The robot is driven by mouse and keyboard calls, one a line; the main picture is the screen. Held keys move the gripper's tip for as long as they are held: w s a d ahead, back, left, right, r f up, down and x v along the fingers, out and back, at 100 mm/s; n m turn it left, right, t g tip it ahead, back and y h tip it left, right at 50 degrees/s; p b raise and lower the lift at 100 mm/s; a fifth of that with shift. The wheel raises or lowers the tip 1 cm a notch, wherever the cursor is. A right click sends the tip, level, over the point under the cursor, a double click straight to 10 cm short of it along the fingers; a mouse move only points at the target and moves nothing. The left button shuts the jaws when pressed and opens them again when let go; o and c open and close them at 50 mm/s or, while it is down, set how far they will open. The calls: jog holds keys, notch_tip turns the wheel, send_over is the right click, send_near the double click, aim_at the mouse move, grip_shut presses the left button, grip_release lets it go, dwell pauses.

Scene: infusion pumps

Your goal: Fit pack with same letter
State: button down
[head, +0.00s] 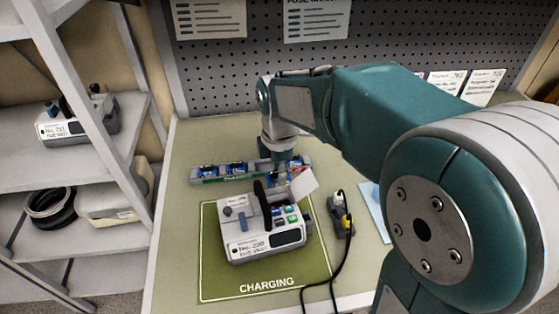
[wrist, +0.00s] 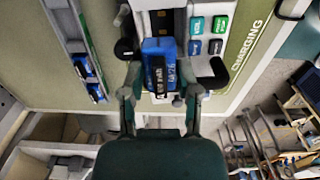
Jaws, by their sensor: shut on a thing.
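A white infusion pump (head: 262,238) with a black handle and coloured buttons sits on the green charging mat (head: 215,285). A pale flap (head: 302,181) stands raised at its back right. My gripper (head: 275,172) is over the back of the pump, partly hidden by the arm. In the wrist view my gripper (wrist: 160,95) is shut on a blue pack (wrist: 160,48) with a black label, close over the pump body (wrist: 205,68). The label's letter is not clearly readable. A grey rack (head: 210,181) behind the pump holds several blue packs (head: 237,167); some also show in the wrist view (wrist: 95,90).
A dark device with a yellow part (head: 341,215) and a black cable lies right of the mat. A shelf at left holds another pump (head: 75,122) and a coiled black hose (head: 50,205). A pegboard (head: 270,60) stands behind. The table left of the mat is clear.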

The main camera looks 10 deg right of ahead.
aim_at(280, 199)
jog(key=shift+s+a+f, duration=0.1)
jog(key=shift+s+f, duration=0.05)
jog(key=shift+f, duration=3.6)
jog(key=shift+f, duration=0.9)
jog(key=shift+c, duration=1.3)
grip_release()
jog(key=shift+c, duration=1.4)
jog(key=shift+r, duration=2.55)
jog(key=shift+o, duration=0.7)
jog(key=shift+r, duration=0.95)
